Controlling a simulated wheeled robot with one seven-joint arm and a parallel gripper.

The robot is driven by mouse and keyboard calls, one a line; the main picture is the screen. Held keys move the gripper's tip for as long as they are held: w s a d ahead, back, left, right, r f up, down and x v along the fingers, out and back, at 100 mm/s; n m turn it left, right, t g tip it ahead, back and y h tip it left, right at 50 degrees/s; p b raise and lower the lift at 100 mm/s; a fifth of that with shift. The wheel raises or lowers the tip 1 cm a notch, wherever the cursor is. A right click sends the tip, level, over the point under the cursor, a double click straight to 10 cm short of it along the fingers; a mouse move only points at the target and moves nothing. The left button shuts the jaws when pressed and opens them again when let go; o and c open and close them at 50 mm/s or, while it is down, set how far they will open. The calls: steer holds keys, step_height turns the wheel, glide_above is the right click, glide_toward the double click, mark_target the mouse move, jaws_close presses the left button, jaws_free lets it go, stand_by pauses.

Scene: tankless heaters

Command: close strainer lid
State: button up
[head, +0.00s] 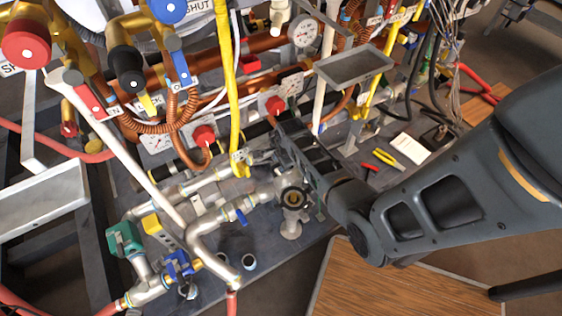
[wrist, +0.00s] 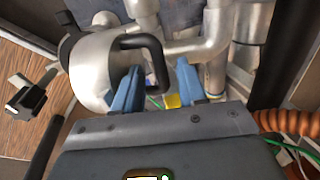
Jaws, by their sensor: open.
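The strainer (head: 293,200) is a metal body with a dark round top, standing among the pipes at the front of the bench. In the wrist view, a large silver round body (wrist: 88,68), seemingly the strainer, carries a black loop handle (wrist: 157,52). I cannot tell clearly which part is the lid or how far it stands open. My gripper (wrist: 157,78) is open, its two blue fingers apart. The handle's end lies close to the left fingertip; contact cannot be told.
Copper pipes and gauges (head: 303,33) crowd the back. In the wrist view, a black-knobbed lever (wrist: 27,98) sticks out left and an orange corrugated hose (wrist: 283,124) lies right.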

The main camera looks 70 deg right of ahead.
jaws_close()
stand_by(0.3)
stand_by(0.4)
